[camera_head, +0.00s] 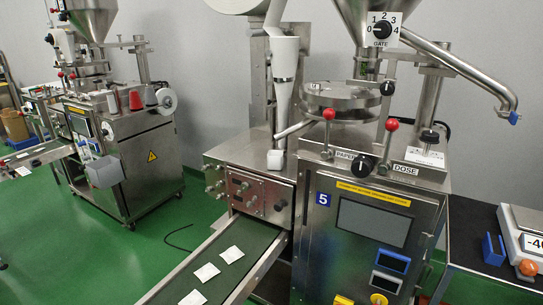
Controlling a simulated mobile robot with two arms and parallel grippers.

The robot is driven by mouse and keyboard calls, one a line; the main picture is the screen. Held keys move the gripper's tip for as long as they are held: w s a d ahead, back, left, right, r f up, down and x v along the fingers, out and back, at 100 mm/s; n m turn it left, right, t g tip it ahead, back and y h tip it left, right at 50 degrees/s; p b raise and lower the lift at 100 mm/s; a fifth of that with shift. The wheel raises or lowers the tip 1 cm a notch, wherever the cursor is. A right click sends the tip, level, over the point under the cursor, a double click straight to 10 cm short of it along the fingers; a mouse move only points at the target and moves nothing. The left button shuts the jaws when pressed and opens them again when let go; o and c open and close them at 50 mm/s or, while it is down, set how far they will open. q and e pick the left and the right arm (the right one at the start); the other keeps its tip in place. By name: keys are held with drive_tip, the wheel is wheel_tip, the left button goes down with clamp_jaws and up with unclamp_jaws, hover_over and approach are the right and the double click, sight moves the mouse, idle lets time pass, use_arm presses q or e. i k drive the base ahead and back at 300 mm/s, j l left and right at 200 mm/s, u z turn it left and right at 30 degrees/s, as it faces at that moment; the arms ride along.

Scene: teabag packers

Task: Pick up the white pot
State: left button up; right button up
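A small white container (275,159), the only thing here that may be the white pot, stands on the steel top of the near packing machine (330,180). It is left of the machine's front panel, close to the white vertical tube (284,75). It is too small to tell whether it is open at the top. Neither of my grippers is in view.
A conveyor (235,262) with several white teabags slopes to the lower left. A dark table (475,235) at right holds a blue holder (493,249) and a scale (525,238). A second machine (130,150) stands at left.

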sight(275, 160)
drive_tip(key=i+l+u, duration=0.25)
drive_tip(key=i+u, duration=0.15)
drive_tip(key=i+l+u, duration=0.45)
drive_tip(key=i, duration=0.05)
